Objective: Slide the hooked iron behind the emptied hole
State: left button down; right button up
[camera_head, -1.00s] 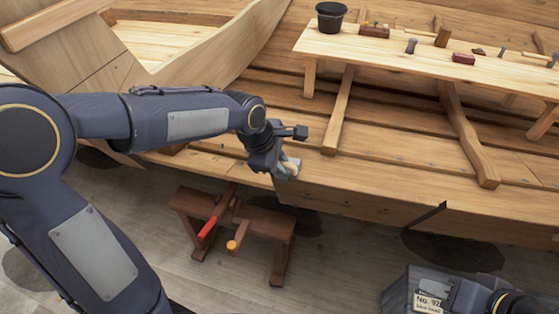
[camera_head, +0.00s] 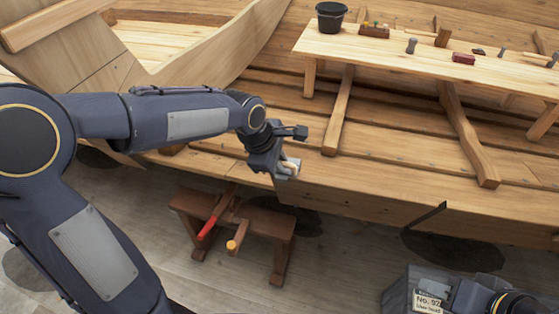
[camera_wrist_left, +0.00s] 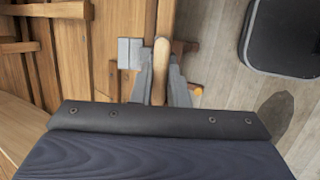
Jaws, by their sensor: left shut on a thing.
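My left gripper (camera_head: 286,168) is at the near edge of the wooden hull (camera_head: 350,200), in front of its lower planks. It is shut on a tool with a pale wooden handle, taken as the hooked iron (camera_wrist_left: 160,65). In the left wrist view the handle stands between the grey fingers. A grey block beside it lies against the planks; I cannot tell whether it is part of the tool or touches the wood. The hook cannot be made out. The emptied hole cannot be picked out. My right gripper's fingers are out of view.
A low wooden stand (camera_head: 262,220) with a red-handled tool (camera_head: 207,228) is below the left gripper. A plank bench (camera_head: 420,60) inside the hull bears a black bucket (camera_head: 331,17) and several small tools.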

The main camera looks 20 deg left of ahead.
pick_arm(q)
jog(key=shift+d+b, duration=0.35)
jog(key=shift+d, duration=2.45)
jog(key=shift+d, duration=0.65)
jog(key=shift+r, duration=0.15)
jog(key=c, duration=1.4)
grip_release()
jog(key=shift+o, duration=0.4)
notch_tip(320, 180, up, 8)
jog(key=p, duration=0.5)
